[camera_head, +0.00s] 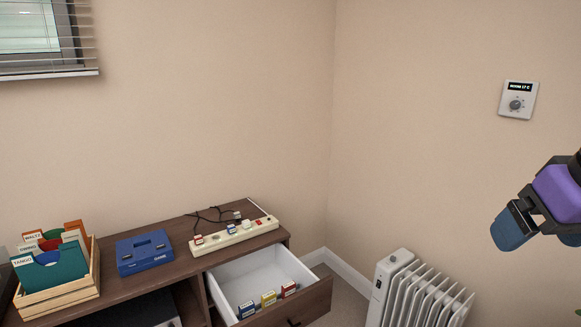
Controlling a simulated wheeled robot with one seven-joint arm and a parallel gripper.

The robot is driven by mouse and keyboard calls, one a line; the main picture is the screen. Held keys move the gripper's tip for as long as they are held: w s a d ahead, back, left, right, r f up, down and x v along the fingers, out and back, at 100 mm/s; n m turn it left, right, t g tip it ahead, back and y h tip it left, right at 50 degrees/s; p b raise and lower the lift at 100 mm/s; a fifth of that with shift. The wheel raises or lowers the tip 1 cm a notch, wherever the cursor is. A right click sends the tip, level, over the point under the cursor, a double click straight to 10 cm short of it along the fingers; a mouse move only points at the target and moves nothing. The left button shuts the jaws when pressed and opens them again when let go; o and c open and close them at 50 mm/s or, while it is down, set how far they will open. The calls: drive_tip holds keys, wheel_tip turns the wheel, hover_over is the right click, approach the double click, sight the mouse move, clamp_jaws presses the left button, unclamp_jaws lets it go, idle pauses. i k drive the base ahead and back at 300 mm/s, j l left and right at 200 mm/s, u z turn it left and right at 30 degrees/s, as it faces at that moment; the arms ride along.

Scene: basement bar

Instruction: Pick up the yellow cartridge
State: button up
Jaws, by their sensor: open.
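The yellow cartridge (268,299) stands inside the open white drawer (240,277), near its front wall. It is between a blue cartridge (246,310) on its left and a red cartridge (288,288) on its right. The lower parts of the cartridges are hidden by the drawer front. My gripper (511,228) is at the right edge of the view, open, with dark blue fingertips. It is empty and well apart from the drawer, up and to the right of it.
The brown cabinet (170,234) carries a wooden crate of record sleeves (60,297), a blue console (144,252) and a white power strip (234,236) with plugs and cables. A white radiator (420,292) stands right of the drawer. A thermostat (518,100) hangs on the wall.

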sight(270, 299)
drive_tip(key=i+j, duration=0.15)
drive_tip(key=j, duration=0.15)
drive_tip(key=i+j, duration=0.15)
drive_tip(key=j, duration=0.2)
drive_tip(key=i+j+u, duration=0.1)
drive_tip(key=j, duration=0.2)
drive_tip(key=i+j, duration=0.2)
drive_tip(key=j, duration=0.15)
